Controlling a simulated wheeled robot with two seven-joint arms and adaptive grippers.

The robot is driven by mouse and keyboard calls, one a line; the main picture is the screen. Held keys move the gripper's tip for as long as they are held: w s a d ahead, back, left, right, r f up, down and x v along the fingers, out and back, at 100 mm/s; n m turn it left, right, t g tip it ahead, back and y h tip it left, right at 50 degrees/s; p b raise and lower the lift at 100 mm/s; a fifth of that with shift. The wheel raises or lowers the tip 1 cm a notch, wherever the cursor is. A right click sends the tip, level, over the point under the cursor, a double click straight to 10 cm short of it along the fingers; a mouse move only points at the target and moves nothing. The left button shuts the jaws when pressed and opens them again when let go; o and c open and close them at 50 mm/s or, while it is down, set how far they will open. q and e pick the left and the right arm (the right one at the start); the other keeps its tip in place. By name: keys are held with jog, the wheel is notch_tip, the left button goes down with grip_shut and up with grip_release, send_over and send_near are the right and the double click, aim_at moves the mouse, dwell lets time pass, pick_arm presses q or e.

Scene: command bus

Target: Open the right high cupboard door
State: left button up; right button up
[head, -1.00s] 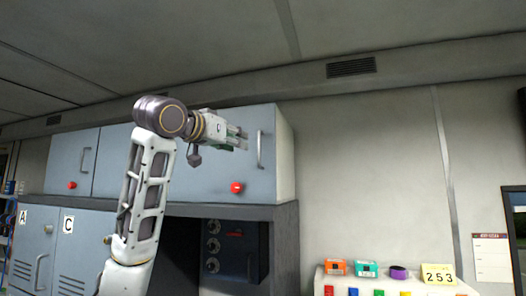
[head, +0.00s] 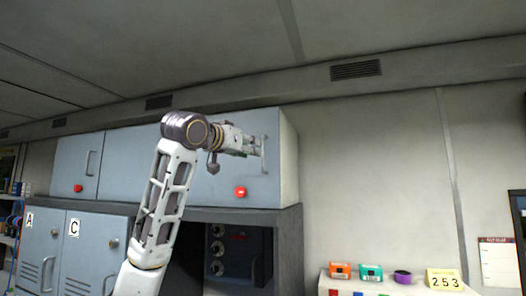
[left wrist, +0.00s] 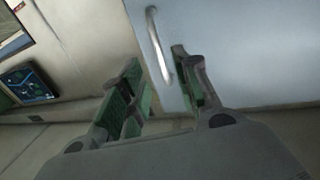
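The right high cupboard door (head: 225,185) is a light blue-grey panel and looks closed. Its vertical metal handle (head: 264,157) is near the door's right edge. My left gripper (head: 258,147) is level with the handle and overlaps it in the head view. In the left wrist view the handle (left wrist: 158,42) runs down into the gap between the two green-padded fingers of the left gripper (left wrist: 157,62). The fingers are apart, one on each side of the handle; I cannot tell whether either touches it. My right gripper is not in view.
A red button (head: 240,192) sits low on the door. The left high cupboard door (head: 75,160) is closed. Below are lockers marked A and C (head: 90,250) and a dark recess with dials. A console (head: 400,290) with small boxes stands at right.

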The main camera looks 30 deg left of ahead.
aim_at(263, 167)
pick_arm(q)
jog(key=shift+w+a+p, duration=0.15)
jog(key=shift+w+p, duration=1.25)
jog(key=shift+w, duration=3.1)
grip_shut()
